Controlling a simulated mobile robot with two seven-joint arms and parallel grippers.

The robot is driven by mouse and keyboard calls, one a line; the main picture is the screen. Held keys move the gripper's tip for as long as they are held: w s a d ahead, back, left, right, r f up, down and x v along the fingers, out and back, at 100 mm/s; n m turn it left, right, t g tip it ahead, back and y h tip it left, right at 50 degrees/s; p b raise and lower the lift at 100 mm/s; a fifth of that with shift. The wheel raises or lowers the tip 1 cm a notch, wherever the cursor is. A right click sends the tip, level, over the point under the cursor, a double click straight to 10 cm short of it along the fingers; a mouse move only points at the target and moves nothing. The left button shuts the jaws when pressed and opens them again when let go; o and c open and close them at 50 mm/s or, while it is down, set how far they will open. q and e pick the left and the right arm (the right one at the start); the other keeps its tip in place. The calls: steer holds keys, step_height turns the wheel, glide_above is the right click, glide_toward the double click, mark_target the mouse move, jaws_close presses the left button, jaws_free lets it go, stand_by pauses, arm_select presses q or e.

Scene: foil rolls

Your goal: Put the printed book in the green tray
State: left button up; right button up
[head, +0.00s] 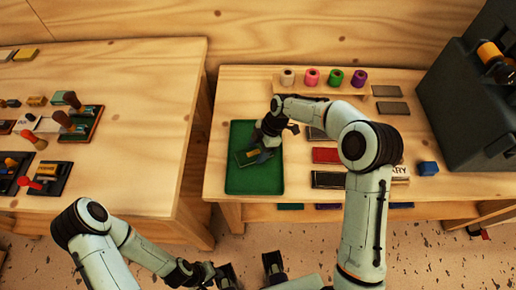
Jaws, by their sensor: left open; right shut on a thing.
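The green tray (235,184) lies on the left part of the right-hand table. My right gripper (263,152) is over the tray and shut on a small dark book with a yellowish edge (243,159), which I take to be the printed book. The book is within the tray's outline, tilted in the picture and partly hidden by the gripper. I cannot tell whether it touches the tray floor. My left gripper (207,273) is low at the bottom of the view, open and away from the tray.
Colored rolls (335,77) stand on a wooden rack behind the tray. Red (326,155) and dark flat pieces lie to its right, partly behind my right arm. A blue block (428,168) and a large dark machine (465,100) are further right. The left table (140,80) holds stamps.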

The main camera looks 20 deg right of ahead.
steer(key=shift+f, duration=0.1)
steer(key=o, duration=1.1)
steer(key=v, duration=1.2)
steer(key=shift+p, duration=0.4)
steer(key=shift+a, duration=0.1)
